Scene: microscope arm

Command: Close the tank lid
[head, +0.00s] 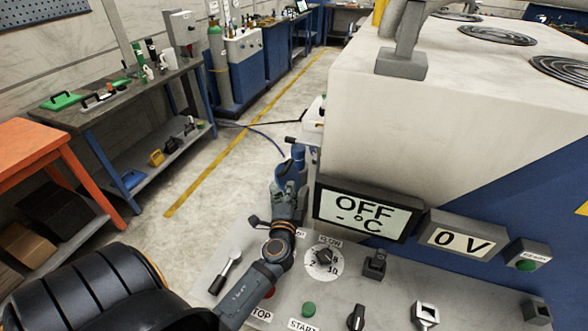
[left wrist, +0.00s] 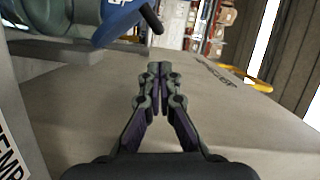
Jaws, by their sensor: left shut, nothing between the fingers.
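No tank lid can be made out with certainty in either view. My left arm reaches up from the bottom of the head view, over the control panel, and my left gripper (head: 291,180) is beside the left side of the big white machine (head: 345,120). In the left wrist view my left gripper (left wrist: 158,72) has its fingers together with nothing between them. A blue part (left wrist: 122,24) with a dark rod lies beyond and left of the fingertips there, apart from them in the picture. My right gripper is in neither view.
The grey control panel (head: 385,305) with knobs and buttons lies below the "OFF" display (head: 362,214) and the "0 V" display (head: 462,240). A grey bracket (head: 401,62) stands on the machine top.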

